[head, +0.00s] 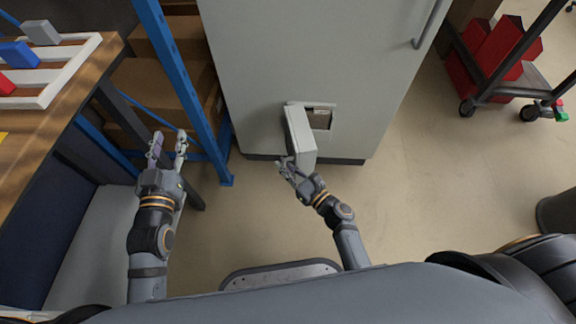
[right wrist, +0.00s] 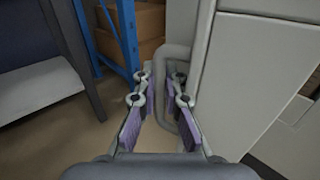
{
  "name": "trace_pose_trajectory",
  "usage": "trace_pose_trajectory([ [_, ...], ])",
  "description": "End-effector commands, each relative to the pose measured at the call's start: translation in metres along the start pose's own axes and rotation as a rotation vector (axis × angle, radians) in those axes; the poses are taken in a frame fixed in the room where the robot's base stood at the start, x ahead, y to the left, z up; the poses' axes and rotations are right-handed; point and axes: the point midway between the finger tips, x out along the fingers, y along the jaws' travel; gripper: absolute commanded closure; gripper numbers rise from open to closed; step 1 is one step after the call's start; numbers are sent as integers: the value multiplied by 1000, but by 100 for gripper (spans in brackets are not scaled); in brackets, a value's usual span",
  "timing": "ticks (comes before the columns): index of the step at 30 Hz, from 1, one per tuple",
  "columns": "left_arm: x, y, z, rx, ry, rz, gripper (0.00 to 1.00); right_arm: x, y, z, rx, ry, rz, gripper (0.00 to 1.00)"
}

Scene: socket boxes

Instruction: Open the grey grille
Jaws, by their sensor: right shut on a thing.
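The grey grille (head: 301,138) is a pale flap-like panel low on the front of the tall grey cabinet (head: 310,50). It stands swung out from the cabinet front, and an opening (head: 321,118) with brown contents shows beside it. My right gripper (head: 286,167) is at the panel's near outer end. In the right wrist view the grille (right wrist: 235,70) fills the right side, and its curved bar handle (right wrist: 186,118) runs between the fingers of my right gripper (right wrist: 162,78), which is shut on it. My left gripper (head: 168,142) is open and empty, left of the cabinet.
A blue rack (head: 180,75) with cardboard boxes (head: 160,85) stands left of the cabinet. A wooden table (head: 45,145) with a white rack is at far left. A cart (head: 520,80) with red bins stands at right.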

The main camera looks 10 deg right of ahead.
Motion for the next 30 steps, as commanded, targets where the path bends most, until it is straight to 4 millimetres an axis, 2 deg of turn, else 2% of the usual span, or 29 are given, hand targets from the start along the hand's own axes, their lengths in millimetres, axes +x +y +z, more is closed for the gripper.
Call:
trace_pose_trajectory([
  [1,0,0,2,0,-3,0,60,4,6,2,-4,-11,23,100],
  [12,0,0,2,-1,-4,0,60,6,5,4,-6,-14,22,100],
  [13,0,0,2,-1,-3,0,60,6,5,4,-6,-14,22,88],
  [15,0,0,2,-1,-2,0,60,6,5,4,-6,-14,22,81],
  [23,0,0,1,-2,1,-1,60,6,5,4,-7,-14,22,81],
  [26,1,0,1,-2,2,-1,60,0,5,3,-7,-13,21,81],
  [30,0,0,1,-1,1,-1,60,-26,5,2,-7,-10,18,81],
])
